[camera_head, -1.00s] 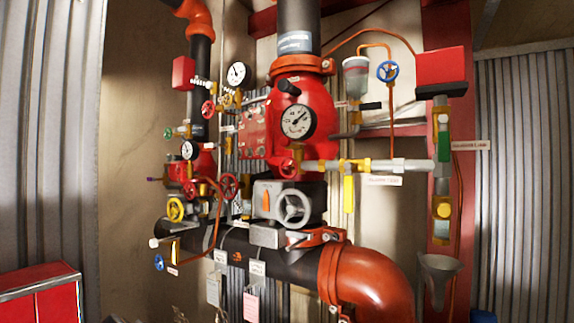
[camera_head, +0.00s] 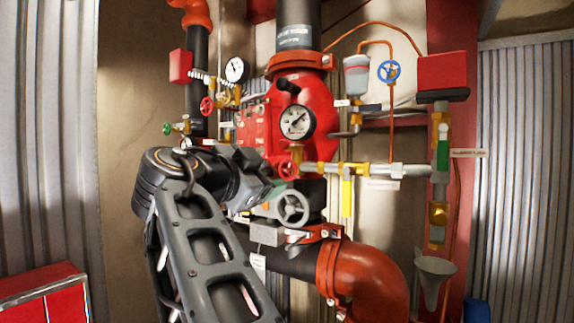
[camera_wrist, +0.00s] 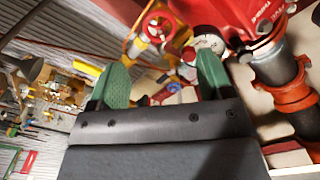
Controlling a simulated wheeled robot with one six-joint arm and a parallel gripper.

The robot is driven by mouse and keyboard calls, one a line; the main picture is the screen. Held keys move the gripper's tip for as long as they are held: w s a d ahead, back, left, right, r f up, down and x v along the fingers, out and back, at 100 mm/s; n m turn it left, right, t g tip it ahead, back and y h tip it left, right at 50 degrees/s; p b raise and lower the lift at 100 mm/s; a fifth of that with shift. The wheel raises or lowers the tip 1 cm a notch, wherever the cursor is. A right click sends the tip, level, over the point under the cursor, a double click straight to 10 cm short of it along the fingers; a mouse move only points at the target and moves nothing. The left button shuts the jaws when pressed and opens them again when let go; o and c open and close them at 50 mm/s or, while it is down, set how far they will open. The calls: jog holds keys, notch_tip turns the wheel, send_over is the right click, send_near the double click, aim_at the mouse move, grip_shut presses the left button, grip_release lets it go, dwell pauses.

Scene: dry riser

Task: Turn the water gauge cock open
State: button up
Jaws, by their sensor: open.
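I cannot tell by label which cock is the water gauge's. In the head view a small gauge (camera_head: 235,70) stands upper left, with a red handwheel (camera_head: 207,105) and brass fittings below it. A large gauge (camera_head: 296,122) sits on the red valve body. My arm hides the lower left gauge area. In the wrist view my gripper (camera_wrist: 163,76) is open, green fingers apart, nothing between them in its grasp. Beyond the fingertips are a white-faced gauge (camera_wrist: 209,45), a small red knob (camera_wrist: 189,54) beside it, and a red handwheel (camera_wrist: 159,24) on a yellow body.
A grey handwheel (camera_head: 291,207) is just right of my arm's end. A brass and silver pipe (camera_head: 345,168) runs to the right. An orange elbow (camera_head: 370,275) is low right. A red cabinet (camera_head: 40,292) stands at lower left. Corrugated metal walls flank the scene.

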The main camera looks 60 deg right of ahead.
aim_at(286, 171)
jog(key=d+p, duration=0.3)
jog(key=d, duration=0.4)
jog(key=shift+d+r, duration=0.1)
jog(key=shift+d, duration=0.25)
jog(key=shift+d+p, duration=0.3)
jog(key=shift+d, duration=0.35)
jog(key=shift+c, duration=0.3)
jog(key=c, duration=0.9)
jog(key=shift+f, duration=0.2)
